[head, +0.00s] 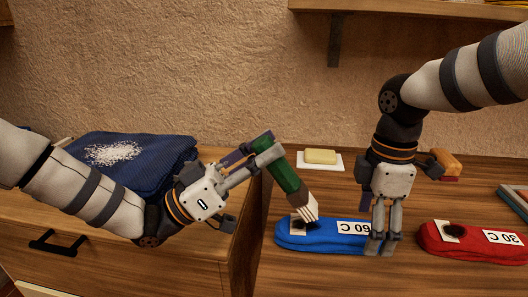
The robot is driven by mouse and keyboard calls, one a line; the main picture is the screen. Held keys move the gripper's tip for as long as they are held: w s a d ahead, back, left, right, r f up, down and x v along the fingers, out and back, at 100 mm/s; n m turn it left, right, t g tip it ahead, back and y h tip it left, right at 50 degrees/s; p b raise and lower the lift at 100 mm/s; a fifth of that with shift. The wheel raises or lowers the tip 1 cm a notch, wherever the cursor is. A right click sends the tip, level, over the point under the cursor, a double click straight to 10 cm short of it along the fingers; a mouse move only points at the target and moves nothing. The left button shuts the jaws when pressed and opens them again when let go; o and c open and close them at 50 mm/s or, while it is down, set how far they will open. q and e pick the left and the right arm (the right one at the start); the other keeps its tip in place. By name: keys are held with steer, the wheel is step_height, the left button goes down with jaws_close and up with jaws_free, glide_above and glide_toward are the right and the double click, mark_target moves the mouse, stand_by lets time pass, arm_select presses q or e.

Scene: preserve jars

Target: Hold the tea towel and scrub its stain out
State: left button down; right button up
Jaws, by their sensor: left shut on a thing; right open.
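A blue folded cloth (325,244) with a label and a dark stain (298,223) on a white patch lies on the wooden top. A red folded cloth (475,250) with a similar stained patch lies to its right. I cannot tell which is the tea towel. My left gripper (262,150) is shut on a green brush (288,178), tilted with its pale bristles (306,206) down, just above or at the blue cloth's stain. My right gripper (381,243) is open, pointing down at the blue cloth's right end. Whether it touches is unclear.
A yellow soap bar (321,156) lies on a white dish (335,166) at the back. An orange and red block (447,164) stands behind my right gripper. A dark blue cloth (158,151) with a white speckled patch lies on the left cabinet.

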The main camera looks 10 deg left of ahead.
steer(key=shift+f, duration=0.1)
steer(key=shift+f, duration=0.8)
steer(key=shift+c, duration=0.5)
steer(key=c, duration=1.5)
steer(key=shift+c, duration=0.2)
